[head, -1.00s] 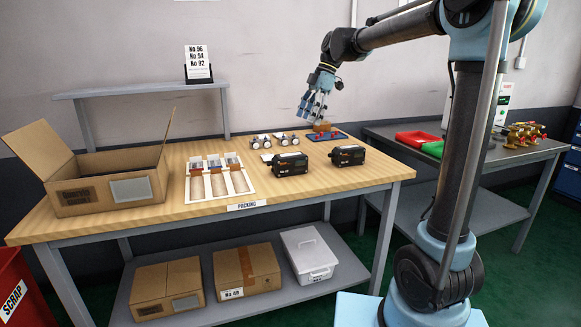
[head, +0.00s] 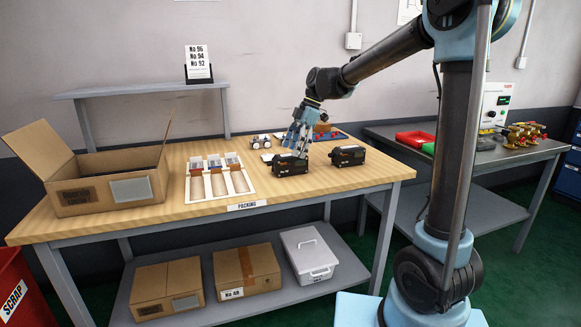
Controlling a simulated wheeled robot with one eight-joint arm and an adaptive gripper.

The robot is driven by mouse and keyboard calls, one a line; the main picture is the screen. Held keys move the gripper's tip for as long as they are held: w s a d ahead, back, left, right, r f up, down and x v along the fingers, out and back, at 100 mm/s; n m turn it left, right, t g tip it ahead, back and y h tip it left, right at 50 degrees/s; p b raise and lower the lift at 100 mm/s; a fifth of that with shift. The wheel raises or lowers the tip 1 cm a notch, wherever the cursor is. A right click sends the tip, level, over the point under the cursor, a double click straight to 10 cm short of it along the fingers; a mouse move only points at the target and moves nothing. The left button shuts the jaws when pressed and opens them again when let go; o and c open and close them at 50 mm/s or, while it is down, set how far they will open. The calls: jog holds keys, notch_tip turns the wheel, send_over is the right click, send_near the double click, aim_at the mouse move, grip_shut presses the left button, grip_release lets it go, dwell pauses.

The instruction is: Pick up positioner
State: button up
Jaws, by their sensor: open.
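Two black positioners lie on the wooden packing table (head: 130,228). The left positioner (head: 289,167) has my gripper (head: 297,153) right above it, with the fingers pointing down at its top. I cannot tell whether the fingers touch it. The right positioner (head: 348,156) stands a short way to the right, apart from my gripper. My gripper is open and holds nothing that I can see. It hides part of the small items behind it.
An open cardboard box (head: 105,195) stands at the table's left. A white tray (head: 218,183) with several slots lies mid-table. A raised shelf (head: 140,90) runs along the back.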

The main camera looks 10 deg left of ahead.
aim_at(290, 160)
jog(key=shift+x, duration=2.55)
jog(key=shift+s+f, duration=0.1)
jog(key=shift+f, duration=0.15)
jog(key=shift+c, duration=0.3)
jog(key=c, duration=1.5)
jog(key=shift+c, duration=0.3)
jog(key=shift+r, duration=0.1)
